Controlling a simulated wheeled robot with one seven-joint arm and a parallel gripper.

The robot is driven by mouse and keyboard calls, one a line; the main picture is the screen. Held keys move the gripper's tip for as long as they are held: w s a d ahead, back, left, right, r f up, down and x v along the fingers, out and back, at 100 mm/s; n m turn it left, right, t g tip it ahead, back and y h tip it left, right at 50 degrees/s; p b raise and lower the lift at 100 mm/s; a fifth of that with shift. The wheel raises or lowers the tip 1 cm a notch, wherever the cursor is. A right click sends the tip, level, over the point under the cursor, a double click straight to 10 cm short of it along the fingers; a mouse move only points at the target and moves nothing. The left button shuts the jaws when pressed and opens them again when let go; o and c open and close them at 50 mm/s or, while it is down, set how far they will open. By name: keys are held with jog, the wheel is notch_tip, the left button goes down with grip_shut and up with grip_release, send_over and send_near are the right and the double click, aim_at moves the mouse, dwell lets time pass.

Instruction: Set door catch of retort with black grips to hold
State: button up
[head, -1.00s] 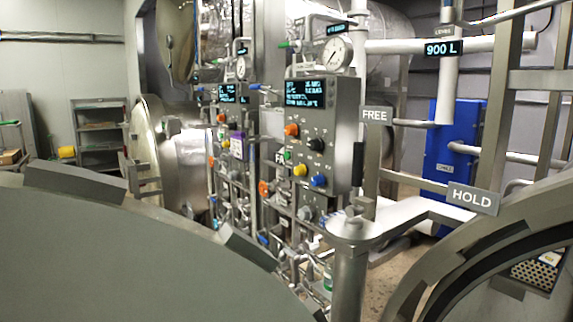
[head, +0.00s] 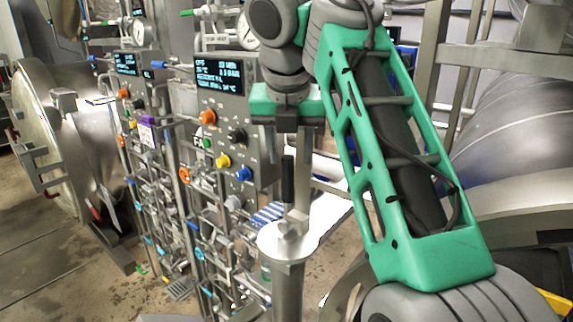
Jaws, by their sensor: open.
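The door catch lever has an upright black grip (head: 288,180) and rises from a small block on top of a round steel post (head: 286,245). My gripper (head: 288,132) is above the black grip, pointing down, with its jaws open. A small gap seems to show between the fingers and the top of the grip, and nothing is held. The FREE and HOLD signs are not visible now; my green arm covers much of the area right of the post.
Control panels with knobs (head: 222,120) stand close to the left of my gripper. Pipes and valves run below them. A round retort door (head: 45,135) stands open at far left. A large steel vessel (head: 520,130) is at right. Floor is free at lower left.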

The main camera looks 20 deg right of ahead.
aim_at(288, 175)
jog(key=b+x, duration=0.1)
jog(key=x, duration=0.1)
jog(key=b+x, duration=0.1)
jog(key=x, duration=0.1)
jog(key=b+x, duration=0.1)
jog(key=x, duration=0.1)
jog(key=shift+w+a+f, duration=0.15)
jog(key=shift+a+f, duration=0.15)
jog(key=shift+f, duration=0.05)
jog(key=shift+c, duration=0.3)
grip_shut()
dwell(0.6)
